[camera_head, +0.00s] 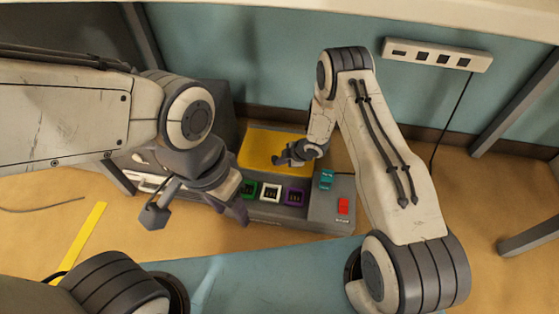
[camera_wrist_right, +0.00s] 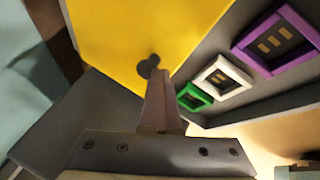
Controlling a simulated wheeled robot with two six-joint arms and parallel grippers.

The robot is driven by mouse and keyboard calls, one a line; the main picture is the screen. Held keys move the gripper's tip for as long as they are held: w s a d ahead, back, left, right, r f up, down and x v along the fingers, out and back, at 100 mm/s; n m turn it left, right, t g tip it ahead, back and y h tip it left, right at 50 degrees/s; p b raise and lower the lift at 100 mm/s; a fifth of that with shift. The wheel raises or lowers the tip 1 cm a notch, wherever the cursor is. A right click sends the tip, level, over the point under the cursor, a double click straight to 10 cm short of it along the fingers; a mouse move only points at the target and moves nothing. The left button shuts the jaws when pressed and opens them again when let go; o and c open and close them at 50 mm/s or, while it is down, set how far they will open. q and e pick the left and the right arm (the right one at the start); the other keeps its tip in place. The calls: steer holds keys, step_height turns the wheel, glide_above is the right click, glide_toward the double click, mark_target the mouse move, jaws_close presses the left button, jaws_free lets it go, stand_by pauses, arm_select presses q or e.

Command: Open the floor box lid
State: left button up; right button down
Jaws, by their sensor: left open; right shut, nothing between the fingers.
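The floor box (camera_head: 330,208) is a grey case low against the wall, with a yellow lid (camera_head: 255,147) at its back. The lid looks flat and down on the box. In the right wrist view, the lid (camera_wrist_right: 120,30) bears a dark round knob (camera_wrist_right: 147,67). My right gripper (camera_head: 281,159) is shut and empty over the lid. In the wrist view its fingers (camera_wrist_right: 158,90) end at the knob; I cannot tell whether they touch it. My left gripper (camera_head: 197,210) is open and empty, in front of the box's left part, hiding some of it.
Green, white (camera_head: 271,192) and purple (camera_head: 295,197) framed sockets line the box's front. A teal switch (camera_head: 327,178) and a red switch (camera_head: 343,206) sit at its right. A white power strip (camera_head: 437,55) hangs on the wall with its cable. Yellow tape (camera_head: 85,240) marks the floor.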

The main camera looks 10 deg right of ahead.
steer(key=shift+a, duration=0.35)
steer(key=shift+d+r+p, duration=0.15)
steer(key=shift+r+p, duration=0.25)
steer(key=shift+r, duration=0.1)
steer(key=p+v, duration=0.5)
steer(key=v, duration=0.4)
steer(key=shift+s+d, duration=0.25)
steer(key=shift+d, duration=0.25)
steer(key=shift+r, duration=0.1)
